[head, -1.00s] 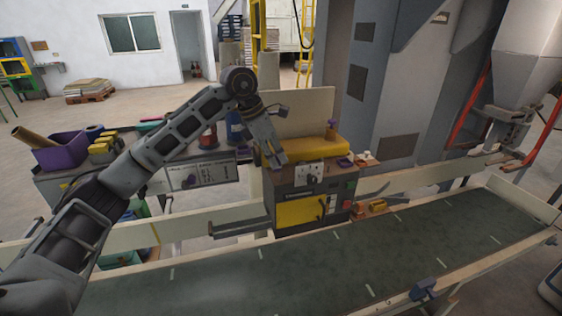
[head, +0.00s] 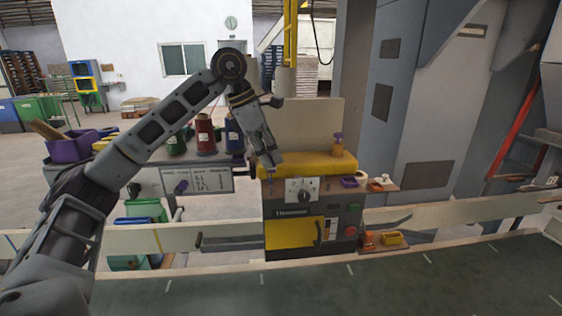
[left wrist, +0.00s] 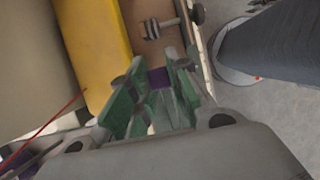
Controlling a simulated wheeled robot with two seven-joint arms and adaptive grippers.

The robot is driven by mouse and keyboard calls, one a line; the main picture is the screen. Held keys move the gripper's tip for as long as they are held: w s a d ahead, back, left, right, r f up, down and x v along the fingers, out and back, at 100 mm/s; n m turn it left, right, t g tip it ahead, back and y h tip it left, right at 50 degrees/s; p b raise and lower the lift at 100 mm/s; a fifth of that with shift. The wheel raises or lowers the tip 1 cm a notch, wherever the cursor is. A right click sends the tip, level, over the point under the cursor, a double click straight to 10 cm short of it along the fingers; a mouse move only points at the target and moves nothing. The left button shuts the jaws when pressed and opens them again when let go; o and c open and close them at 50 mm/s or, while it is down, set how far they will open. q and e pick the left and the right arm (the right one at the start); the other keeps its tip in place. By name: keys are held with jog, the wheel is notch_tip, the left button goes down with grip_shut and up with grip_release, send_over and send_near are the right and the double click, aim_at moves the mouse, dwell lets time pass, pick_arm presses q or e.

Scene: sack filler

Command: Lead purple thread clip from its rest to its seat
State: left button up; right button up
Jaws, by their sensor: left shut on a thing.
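My left gripper (head: 268,164) reaches down at the left end of the yellow-topped machine (head: 305,166) in the head view. In the left wrist view its green fingers (left wrist: 156,98) are shut on a small purple piece, which looks like the purple thread clip (left wrist: 158,78). The fingers hide part of it, and I cannot make it out clearly in the head view. The clip is close to the machine's yellow housing (left wrist: 97,50) and a metal bolt-like fitting (left wrist: 160,27). I cannot tell whether it touches the machine. My right gripper is not in view.
A thin red thread (left wrist: 42,129) runs at the left in the wrist view. Thread spools (head: 204,135) and a purple bin (head: 74,148) stand on the bench at left. A small purple tray (head: 349,182) sits on the machine's right side. The conveyor (head: 330,285) in front is clear.

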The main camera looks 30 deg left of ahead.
pick_arm(q)
jog(key=shift+s, duration=0.1)
jog(key=shift+a+r, duration=0.1)
jog(key=shift+a, duration=0.05)
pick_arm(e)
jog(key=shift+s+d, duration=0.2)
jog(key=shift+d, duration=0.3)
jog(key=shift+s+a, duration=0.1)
